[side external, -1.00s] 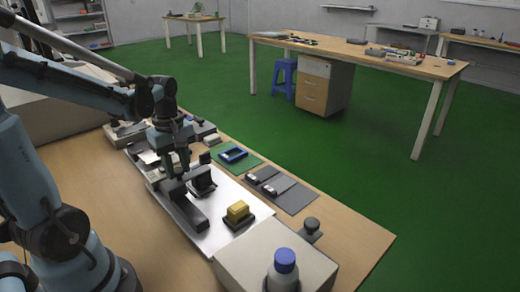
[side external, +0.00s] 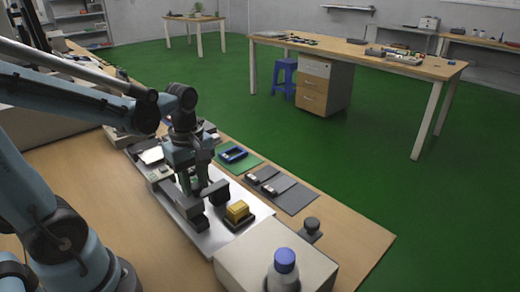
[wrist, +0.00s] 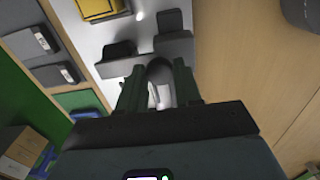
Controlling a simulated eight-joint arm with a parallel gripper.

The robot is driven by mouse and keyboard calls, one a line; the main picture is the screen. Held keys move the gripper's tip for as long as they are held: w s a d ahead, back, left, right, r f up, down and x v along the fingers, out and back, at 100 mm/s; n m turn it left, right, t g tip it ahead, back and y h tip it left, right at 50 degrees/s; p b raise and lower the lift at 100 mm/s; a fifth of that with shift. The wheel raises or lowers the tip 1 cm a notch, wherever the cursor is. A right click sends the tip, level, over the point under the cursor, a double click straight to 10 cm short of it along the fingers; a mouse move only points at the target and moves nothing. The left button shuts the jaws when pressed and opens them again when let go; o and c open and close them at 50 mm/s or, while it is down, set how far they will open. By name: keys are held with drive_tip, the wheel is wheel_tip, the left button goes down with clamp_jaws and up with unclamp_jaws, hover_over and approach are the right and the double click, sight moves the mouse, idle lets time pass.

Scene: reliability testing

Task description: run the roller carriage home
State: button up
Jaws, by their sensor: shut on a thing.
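My gripper (side external: 190,188) points down over the white plate (side external: 208,236). Its fingers are shut on the roller carriage's light grey rounded handle, which shows between them in the wrist view (wrist: 160,78). The grey carriage body (side external: 209,202) straddles a dark grey rail (side external: 197,222), which also shows in the wrist view (wrist: 170,20). A dark block (side external: 222,189) sits at the carriage's side, towards the yellow block, and shows in the wrist view (wrist: 119,56). My fingers hide part of the carriage.
A yellow block (side external: 238,211) on a black base stands close beside the rail's near end. A pale box (side external: 260,256) and a blue-capped bottle (side external: 285,270) are nearer the camera. Grey pads (side external: 285,190) and a green mat (side external: 240,165) lie behind.

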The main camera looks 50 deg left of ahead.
sight(201, 200)
drive_tip(key=shift+d, duration=0.95)
drive_tip(key=o, duration=0.6)
drive_tip(key=shift+c, duration=0.2)
drive_tip(key=shift+r, duration=2.5)
